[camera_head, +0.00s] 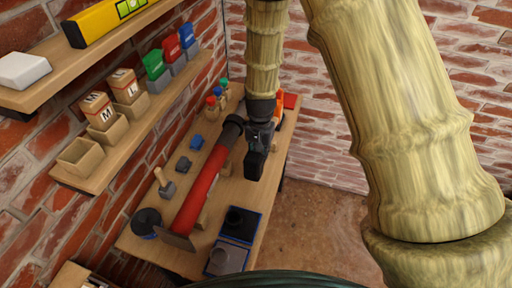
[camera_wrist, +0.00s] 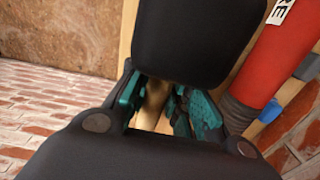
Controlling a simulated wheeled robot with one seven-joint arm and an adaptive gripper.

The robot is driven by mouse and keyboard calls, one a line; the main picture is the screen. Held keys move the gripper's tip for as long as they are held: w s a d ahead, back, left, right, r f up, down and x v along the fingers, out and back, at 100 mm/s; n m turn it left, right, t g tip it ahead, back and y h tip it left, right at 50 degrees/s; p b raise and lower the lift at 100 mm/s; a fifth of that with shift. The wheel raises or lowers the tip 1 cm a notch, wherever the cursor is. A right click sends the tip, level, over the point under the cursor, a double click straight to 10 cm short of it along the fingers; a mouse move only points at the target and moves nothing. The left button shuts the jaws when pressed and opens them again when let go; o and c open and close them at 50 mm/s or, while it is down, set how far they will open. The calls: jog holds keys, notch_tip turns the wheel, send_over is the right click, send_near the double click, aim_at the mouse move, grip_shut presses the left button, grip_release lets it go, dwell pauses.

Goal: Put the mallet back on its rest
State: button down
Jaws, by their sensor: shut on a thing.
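My gripper (camera_head: 258,150) hangs over the right side of the workbench in the head view, beside the upper end of a red cylinder. In the wrist view its teal pads (camera_wrist: 165,105) are closed around a pale, handle-like piece (camera_wrist: 154,103). A large dark block (camera_wrist: 190,38) sits just beyond it. I take these to be the handle and head of the mallet, though the gripper hides much of it. I cannot tell for certain which fixture on the bench is the mallet's rest.
The red cylinder (camera_head: 203,187) lies along the bench (camera_head: 146,242). Blue-edged trays (camera_head: 229,258), a dark round object (camera_head: 147,219) and a grey block with a wooden stick (camera_head: 165,186) share the bench. Shelves (camera_head: 100,179) line the left brick wall. Open floor (camera_head: 320,230) is at right.

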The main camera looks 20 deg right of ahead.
notch_tip(320, 180, down, 5)
jog(key=b, duration=0.3)
jog(key=shift+r, duration=0.15)
jog(key=shift+s, duration=0.1)
jog(key=shift+s+f+b, duration=0.3)
jog(key=shift+s+b, duration=0.2)
jog(key=shift+b, duration=0.1)
jog(key=shift+w+a+f, duration=0.1)
jog(key=shift+w+f, duration=0.35)
jog(key=shift+f, duration=0.05)
jog(key=shift+s+r, duration=0.25)
jog(key=shift+s, duration=0.05)
jog(key=shift+w+f, duration=0.15)
jog(key=shift+f, duration=0.1)
jog(key=shift+a, duration=0.1)
